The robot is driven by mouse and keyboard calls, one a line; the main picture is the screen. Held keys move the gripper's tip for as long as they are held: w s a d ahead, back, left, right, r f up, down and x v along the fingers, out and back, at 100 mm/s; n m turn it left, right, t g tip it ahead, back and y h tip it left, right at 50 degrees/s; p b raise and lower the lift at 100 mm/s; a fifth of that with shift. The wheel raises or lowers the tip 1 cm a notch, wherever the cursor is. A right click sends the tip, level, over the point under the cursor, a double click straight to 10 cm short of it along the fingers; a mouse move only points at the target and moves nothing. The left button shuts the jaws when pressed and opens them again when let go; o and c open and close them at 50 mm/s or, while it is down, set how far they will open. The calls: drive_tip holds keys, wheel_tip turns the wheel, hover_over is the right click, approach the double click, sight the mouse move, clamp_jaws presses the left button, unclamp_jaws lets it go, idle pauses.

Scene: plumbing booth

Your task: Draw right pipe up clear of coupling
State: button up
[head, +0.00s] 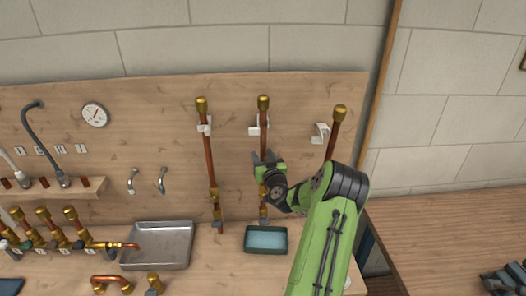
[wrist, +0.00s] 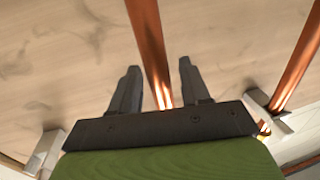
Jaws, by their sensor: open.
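The rightmost copper pipe (head: 332,140), brass-topped, leans slightly beside a white clip (head: 320,134); its lower end and any coupling there are hidden behind my arm. My gripper (head: 264,158) is at the middle copper pipe (head: 264,120), above the brass coupling (head: 263,192) low on that pipe. In the wrist view my gripper (wrist: 158,88) is open, with a copper pipe (wrist: 150,45) running between the fingers, apart from both. Another copper pipe (wrist: 298,62) stands to the right, outside the fingers.
A left copper pipe (head: 208,155) with a brass coupling stands on the wooden board (head: 150,95). A green tray (head: 249,247) and a metal tray (head: 158,262) lie on the bench below. Brass valves (head: 75,225) are at the left.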

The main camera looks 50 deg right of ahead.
sight(264, 145)
drive_tip(key=shift+c, duration=0.3)
drive_tip(key=shift+f, duration=0.1)
clamp_jaws()
wheel_tip(264, 145, up, 6)
drive_tip(key=shift+w+f, duration=0.1)
drive_tip(key=shift+c, duration=0.5)
unclamp_jaws()
drive_tip(key=shift+o, duration=0.8)
drive_tip(key=shift+f, duration=0.1)
